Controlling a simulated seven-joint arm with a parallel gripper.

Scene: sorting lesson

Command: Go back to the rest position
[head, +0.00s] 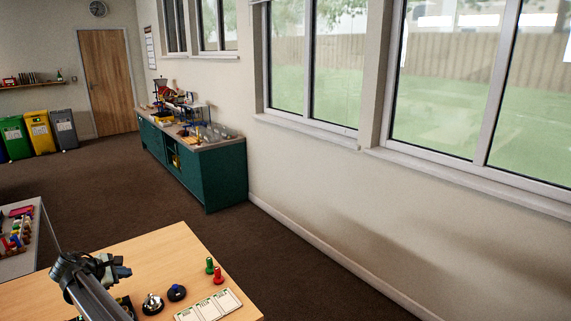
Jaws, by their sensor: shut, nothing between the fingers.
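My arm rises from the bottom edge at the lower left of the head view, over the left part of the wooden table (165,250). My gripper (122,271) is small and dark at the end of the bent arm, above the table. It is shut and holds nothing. Its fingertips are hard to make out. It is apart from the things at the table's right side.
On the table stand a silver bell (152,304), a dark round knob (176,292), a green peg (209,265), a red peg (219,275) and a white card strip (209,306). A grey side table (40,252) with coloured pieces is left. The table's far part is clear.

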